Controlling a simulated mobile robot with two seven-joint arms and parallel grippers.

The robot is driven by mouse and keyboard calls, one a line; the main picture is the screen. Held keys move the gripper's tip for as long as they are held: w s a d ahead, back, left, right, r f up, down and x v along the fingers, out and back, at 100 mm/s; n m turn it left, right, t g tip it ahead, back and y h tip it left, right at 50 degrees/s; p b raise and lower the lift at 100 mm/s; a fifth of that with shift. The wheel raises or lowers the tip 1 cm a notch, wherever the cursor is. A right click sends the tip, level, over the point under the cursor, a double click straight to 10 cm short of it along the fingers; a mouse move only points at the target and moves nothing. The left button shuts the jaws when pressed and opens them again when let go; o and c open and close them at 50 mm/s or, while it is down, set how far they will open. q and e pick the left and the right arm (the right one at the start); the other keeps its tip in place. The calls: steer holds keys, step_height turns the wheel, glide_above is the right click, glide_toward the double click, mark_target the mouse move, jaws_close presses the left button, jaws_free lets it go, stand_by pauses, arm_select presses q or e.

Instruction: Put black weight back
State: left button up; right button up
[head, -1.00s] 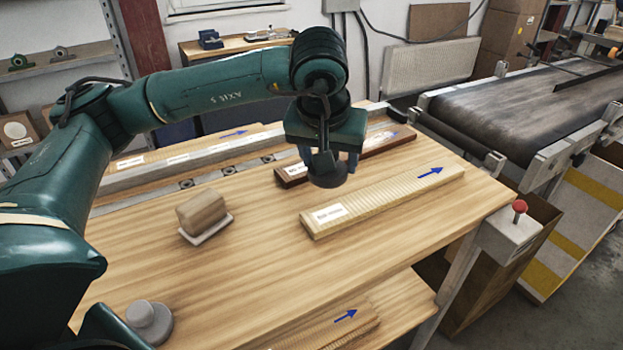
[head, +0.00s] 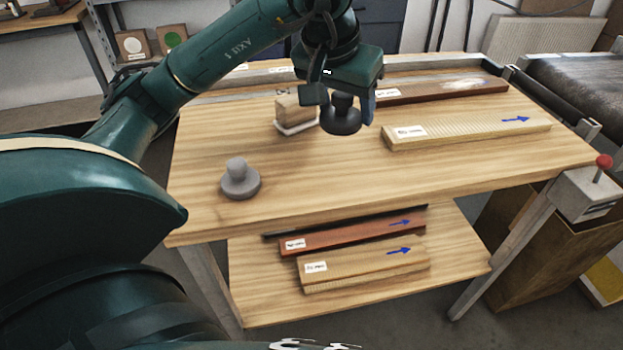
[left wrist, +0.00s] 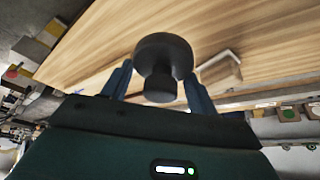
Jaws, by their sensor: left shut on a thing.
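The black weight (head: 341,122) is a dark round disc with a knob on top. My left gripper (head: 343,105) is shut on its knob and holds it above the wooden table (head: 300,180). In the left wrist view the black weight (left wrist: 163,52) sits between the two blue fingers of my left gripper (left wrist: 160,85), its disc beyond the fingertips. A grey weight (head: 240,180) of similar shape stands upright on the table at the left front. My right gripper is not in view.
A wooden block on a white base (head: 296,128) stands just left of the held weight. A pale ribbed board (head: 465,130) and a dark board (head: 445,92) lie to the right. More boards (head: 350,232) lie on the lower shelf. The table's middle front is clear.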

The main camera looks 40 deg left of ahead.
mark_target(335, 169)
arm_select(q)
steer(key=shift+s+a+f, duration=0.2)
steer(key=shift+s+a, duration=0.1)
steer(key=shift+s, duration=0.35)
step_height(335, 169, down, 10)
steer(key=shift+r+b, duration=0.15)
steer(key=shift+b, duration=0.35)
steer(key=o, duration=1.3)
steer(key=shift+f, duration=0.2)
steer(key=shift+r, duration=0.25)
steer(key=p+v, duration=0.1)
steer(key=v, duration=1)
steer(key=shift+s+r, duration=0.15)
steer(key=shift+r, duration=0.25)
